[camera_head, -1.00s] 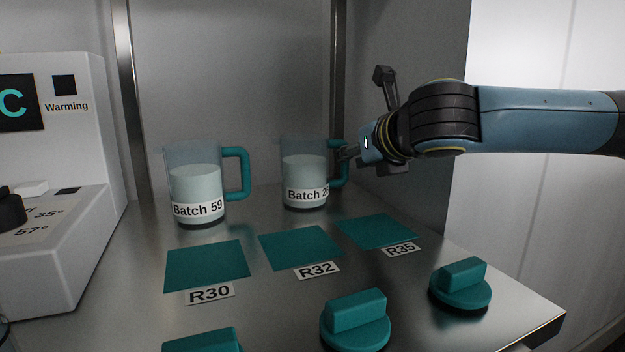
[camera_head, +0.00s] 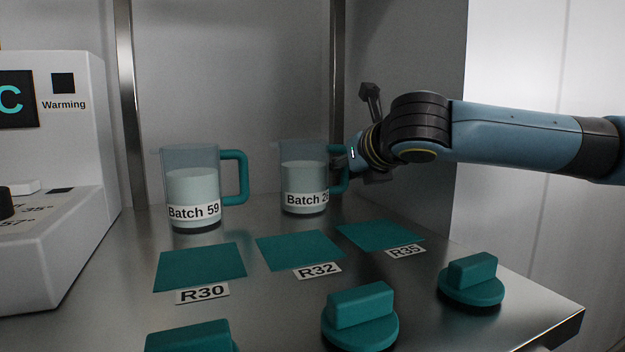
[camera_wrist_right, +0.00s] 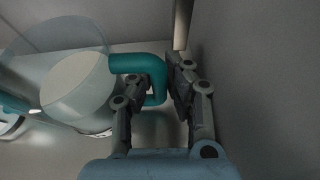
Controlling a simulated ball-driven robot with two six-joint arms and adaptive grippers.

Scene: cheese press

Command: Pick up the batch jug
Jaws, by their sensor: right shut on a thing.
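Two clear jugs with pale liquid and teal handles stand upright at the back of the steel surface. The left one (camera_head: 192,185) reads "Batch 59". The right one (camera_head: 303,180) reads "Batch 2" plus a digit that is hard to make out. My right gripper (camera_head: 345,163) is shut on the handle of the right jug. In the right wrist view, the gripper's fingers (camera_wrist_right: 160,90) stand on either side of the teal handle (camera_wrist_right: 140,64), beside the jug body (camera_wrist_right: 78,85). The jug's base appears to rest on the surface. My left gripper is not in view.
Teal mats labelled R30 (camera_head: 200,267), R32 (camera_head: 300,250) and R35 (camera_head: 380,235) lie empty in front of the jugs. Teal knobbed lids (camera_head: 360,318) sit nearer the front edge. A white warming unit (camera_head: 60,230) stands at the left. A metal post (camera_head: 337,70) rises behind the right jug.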

